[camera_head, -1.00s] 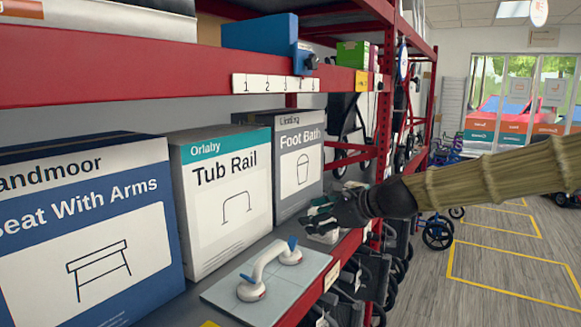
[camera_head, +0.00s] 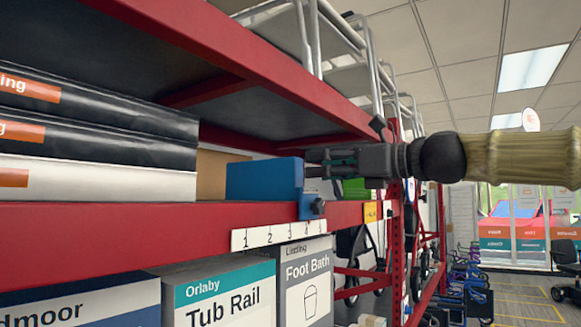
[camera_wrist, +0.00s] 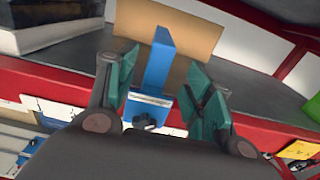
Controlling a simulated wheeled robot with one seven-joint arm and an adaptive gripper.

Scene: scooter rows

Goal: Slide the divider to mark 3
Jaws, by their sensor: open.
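The blue divider (camera_head: 262,180) stands on the red shelf (camera_head: 130,226). Its front clamp with a black knob (camera_head: 318,207) sits on the shelf edge, above the right end of the white number strip (camera_head: 278,235), around marks 4 and 5. Mark 3 (camera_head: 290,231) is left of the clamp. My gripper (camera_head: 318,163) is at the divider's front end. In the wrist view, the divider (camera_wrist: 158,62) lies between the spread green fingers of my gripper (camera_wrist: 163,78), with gaps on both sides. Actual contact is not visible.
Black and white boxes (camera_head: 90,140) are stacked on the shelf to the left. A brown box (camera_head: 213,172) stands behind the divider, and a green box (camera_head: 355,188) is to the right. The upper shelf (camera_head: 260,60) overhangs my gripper.

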